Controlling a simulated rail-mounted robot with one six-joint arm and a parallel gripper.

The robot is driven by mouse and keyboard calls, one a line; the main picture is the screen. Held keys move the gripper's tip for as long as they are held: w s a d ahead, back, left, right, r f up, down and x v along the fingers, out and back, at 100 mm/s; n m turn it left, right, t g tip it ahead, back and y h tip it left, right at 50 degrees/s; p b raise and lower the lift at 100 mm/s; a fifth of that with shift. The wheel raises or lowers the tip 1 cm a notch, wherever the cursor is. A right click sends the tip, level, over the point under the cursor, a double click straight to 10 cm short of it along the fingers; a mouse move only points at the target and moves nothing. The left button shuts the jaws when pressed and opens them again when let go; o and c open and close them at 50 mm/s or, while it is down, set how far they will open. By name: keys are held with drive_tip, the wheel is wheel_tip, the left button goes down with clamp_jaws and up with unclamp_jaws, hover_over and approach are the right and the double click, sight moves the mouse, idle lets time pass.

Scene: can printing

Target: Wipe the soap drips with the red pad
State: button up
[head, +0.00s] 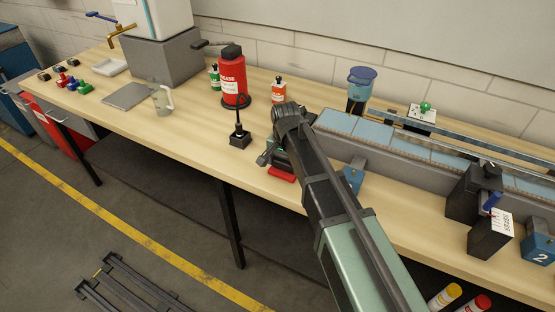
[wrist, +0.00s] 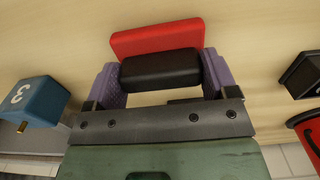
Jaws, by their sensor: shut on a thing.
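The red pad (head: 281,174) is at the bench's front edge in the head view, under my gripper (head: 274,155). In the wrist view the red pad (wrist: 158,37) lies beyond a black block-shaped handle (wrist: 160,70). My gripper (wrist: 163,78) has its two purple fingers on either side of this handle, shut on it. The pad is at or just above the wooden bench top (head: 190,125); I cannot tell whether it touches. I cannot make out any soap drips in either view. My arm hides part of the bench.
A red grease can (head: 232,80) and a small black stand (head: 240,138) are left of my gripper. A conveyor (head: 400,146) runs to the right. Small blue block (head: 353,175) stands close by; a blue block marked 3 (wrist: 38,98) shows in the wrist view. The bench's left front is clear.

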drive_tip(key=shift+s+d+f, duration=0.1)
drive_tip(key=shift+s+d, duration=0.3)
drive_tip(key=shift+d, duration=0.4)
drive_tip(key=shift+s+d+f, duration=0.1)
drive_tip(key=shift+s+d, duration=0.25)
drive_tip(key=shift+d, duration=0.45)
drive_tip(key=shift+s+d+r, duration=0.1)
drive_tip(key=shift+s+d, duration=0.25)
drive_tip(key=shift+d, duration=0.55)
drive_tip(key=shift+s+d+r, duration=0.1)
drive_tip(key=shift+s+d, duration=0.2)
drive_tip(key=shift+d, duration=0.6)
wheel_tip(320, 180, up, 6)
drive_tip(key=p, duration=0.6)
drive_tip(key=shift+a, duration=0.1)
wheel_tip(320, 180, up, 3)
drive_tip(key=p, duration=0.3)
